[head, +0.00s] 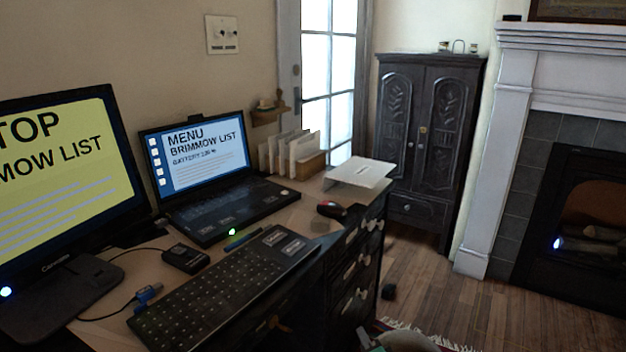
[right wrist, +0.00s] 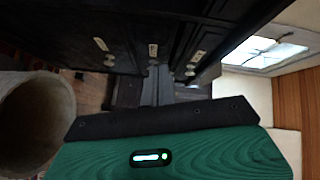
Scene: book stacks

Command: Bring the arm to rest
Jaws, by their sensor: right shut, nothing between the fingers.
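My right gripper (right wrist: 156,82) shows in the right wrist view, beyond its green housing with a lit light and a dark bar. Its fingers are together and empty. Dark furniture with several pale metal handles, likely the desk's drawers, fills the top of that view. In the head view only a small teal and grey shape shows at the bottom edge, near the desk's front, and I cannot make out fingertips there. My left gripper is not in view.
The desk (head: 291,217) carries a monitor (head: 60,190), a laptop (head: 200,165), a keyboard (head: 225,290), a mouse (head: 331,209) and a white book or folder (head: 360,173). A pale round container (right wrist: 35,120) stands close at the left in the wrist view.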

